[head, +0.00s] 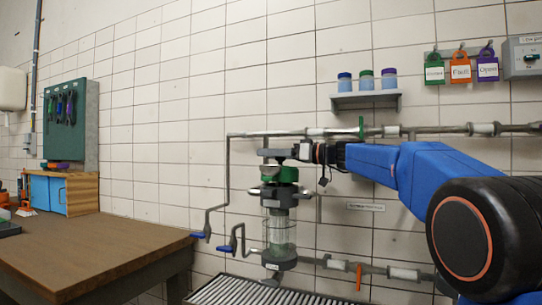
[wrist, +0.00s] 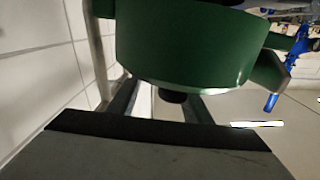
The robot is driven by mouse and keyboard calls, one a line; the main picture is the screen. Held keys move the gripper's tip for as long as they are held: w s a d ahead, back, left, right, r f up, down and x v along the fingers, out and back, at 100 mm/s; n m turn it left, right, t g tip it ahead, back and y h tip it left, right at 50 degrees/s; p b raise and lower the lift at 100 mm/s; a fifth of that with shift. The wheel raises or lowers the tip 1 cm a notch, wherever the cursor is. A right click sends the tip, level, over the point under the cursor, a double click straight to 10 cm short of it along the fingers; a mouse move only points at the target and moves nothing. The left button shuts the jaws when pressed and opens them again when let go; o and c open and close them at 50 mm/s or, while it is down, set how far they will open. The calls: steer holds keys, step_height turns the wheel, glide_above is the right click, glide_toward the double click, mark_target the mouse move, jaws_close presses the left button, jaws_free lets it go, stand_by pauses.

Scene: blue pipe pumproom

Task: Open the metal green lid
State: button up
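The metal green lid (head: 284,174) sits on top of the upright vessel with a clear glass cylinder (head: 282,230) by the tiled wall. In the wrist view the green lid (wrist: 190,45) fills the upper middle, very close. A small dark round knob (wrist: 172,97) shows at its lower edge. My gripper (head: 290,153) is at the top of the vessel, just above the lid in the head view. In the wrist view its two fingers (wrist: 160,108) stand apart with a gap between them. The knob shows near the right finger; I cannot tell whether they touch.
Grey pipes (head: 330,132) run along the wall, with blue-handled valves (head: 226,249) left of the vessel. A wooden workbench (head: 90,250) stands at the left. A shelf with small jars (head: 366,100) hangs above my arm. A floor grate (head: 240,292) lies below the vessel.

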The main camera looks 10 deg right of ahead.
steer(key=v, duration=1.7)
steer(key=shift+d, duration=0.15)
steer(key=shift+s, duration=0.1)
steer(key=shift+s, duration=0.1)
